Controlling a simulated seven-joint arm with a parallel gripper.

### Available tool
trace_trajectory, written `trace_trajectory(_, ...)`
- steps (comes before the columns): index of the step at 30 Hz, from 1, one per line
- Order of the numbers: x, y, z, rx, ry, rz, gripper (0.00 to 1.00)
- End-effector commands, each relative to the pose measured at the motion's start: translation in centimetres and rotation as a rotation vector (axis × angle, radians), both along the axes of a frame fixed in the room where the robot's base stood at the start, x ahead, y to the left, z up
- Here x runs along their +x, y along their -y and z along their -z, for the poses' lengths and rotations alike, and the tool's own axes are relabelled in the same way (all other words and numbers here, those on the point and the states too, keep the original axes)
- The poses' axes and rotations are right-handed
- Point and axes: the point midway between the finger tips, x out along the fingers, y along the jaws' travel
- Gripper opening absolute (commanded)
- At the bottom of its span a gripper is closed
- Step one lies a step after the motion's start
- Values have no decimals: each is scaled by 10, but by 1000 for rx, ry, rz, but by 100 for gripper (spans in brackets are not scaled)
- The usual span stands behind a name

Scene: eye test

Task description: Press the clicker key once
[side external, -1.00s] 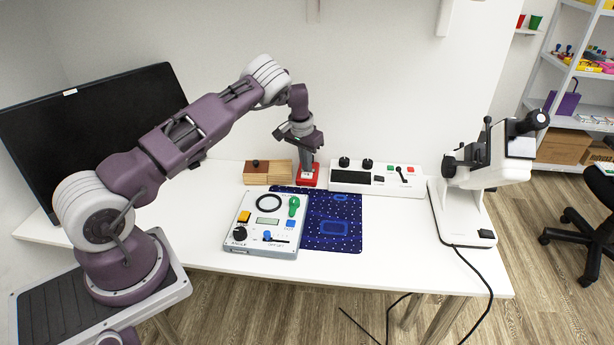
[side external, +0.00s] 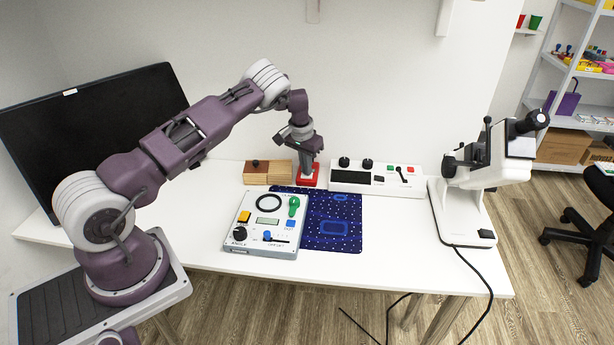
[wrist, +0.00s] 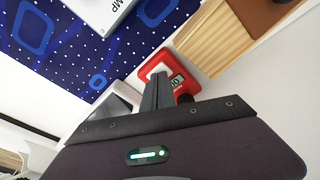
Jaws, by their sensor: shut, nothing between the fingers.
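The clicker is a small red block (side external: 313,182) with a pale top, at the back of the white table. In the wrist view the fingertips (wrist: 158,78) overlap the clicker's white part. The fingertips are at or very near the key; I cannot tell whether it is pressed down.
A wooden box (side external: 266,178) stands close left of the clicker, and a white control box (side external: 350,188) close right. A white panel (side external: 246,247) with knobs lies in front, beside a dark blue patterned mat (side external: 345,242). A microscope-like device (side external: 460,207) stands right.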

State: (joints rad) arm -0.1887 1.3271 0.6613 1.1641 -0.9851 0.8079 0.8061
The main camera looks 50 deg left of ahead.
Motion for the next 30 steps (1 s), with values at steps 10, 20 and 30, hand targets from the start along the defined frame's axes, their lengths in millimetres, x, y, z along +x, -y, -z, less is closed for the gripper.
trace_trajectory(10,0,0,-1,0,1,-1,0)
trace_trajectory(20,0,0,-36,0,2,0,0)
trace_trajectory(30,0,0,-71,-1,1,0,0)
